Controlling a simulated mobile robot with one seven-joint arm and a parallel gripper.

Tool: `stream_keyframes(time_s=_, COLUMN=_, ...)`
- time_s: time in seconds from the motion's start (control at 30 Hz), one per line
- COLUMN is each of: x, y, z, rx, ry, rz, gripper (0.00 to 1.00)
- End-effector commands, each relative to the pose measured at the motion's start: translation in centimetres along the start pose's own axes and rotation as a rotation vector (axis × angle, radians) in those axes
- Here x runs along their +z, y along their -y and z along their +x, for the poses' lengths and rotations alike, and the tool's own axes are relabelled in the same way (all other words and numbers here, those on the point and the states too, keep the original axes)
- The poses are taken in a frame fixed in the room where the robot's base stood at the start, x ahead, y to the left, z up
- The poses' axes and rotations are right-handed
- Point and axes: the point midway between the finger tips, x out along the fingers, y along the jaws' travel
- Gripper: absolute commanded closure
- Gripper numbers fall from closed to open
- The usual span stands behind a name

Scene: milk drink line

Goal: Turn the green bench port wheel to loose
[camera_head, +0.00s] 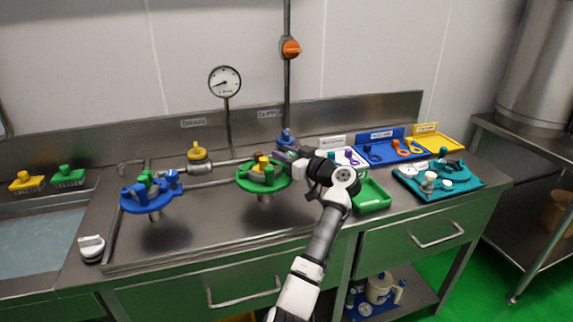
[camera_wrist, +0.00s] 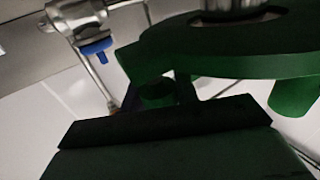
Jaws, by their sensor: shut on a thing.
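The green bench port wheel (camera_head: 246,181) is a flat green disc on a short metal stem above the steel bench, with green and yellow parts on top. My gripper (camera_head: 287,158) reaches it from the right and is shut on it at the back right edge. In the wrist view the green wheel (camera_wrist: 230,62) fills the upper right, with short green pegs under its rim. The dark gripper pads (camera_wrist: 165,120) lie close below it. The exact contact is dark and partly hidden.
A blue wheel (camera_head: 135,203) stands to the left on the same bench. A yellow valve knob (camera_head: 197,152) sits on the pipe behind. A green tray (camera_head: 372,196), a teal tray (camera_head: 470,180) with parts, and a blue tray (camera_head: 372,158) lie to the right. The front bench surface is clear.

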Motion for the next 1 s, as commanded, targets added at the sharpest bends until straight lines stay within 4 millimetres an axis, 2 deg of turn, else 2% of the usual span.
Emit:
stream_keyframes(time_s=0.03, x=0.8, y=-0.1, z=-0.1, rx=-0.042, ry=-0.001, rz=-0.003, gripper=0.93)
stream_keyframes(time_s=0.4, x=0.3, y=0.7, z=-0.2, rx=-0.370, ry=-0.001, rz=0.000, gripper=0.93)
stream_keyframes(time_s=1.0, x=0.0, y=1.2, z=-0.4, rx=-0.603, ry=0.001, rz=0.001, gripper=0.93)
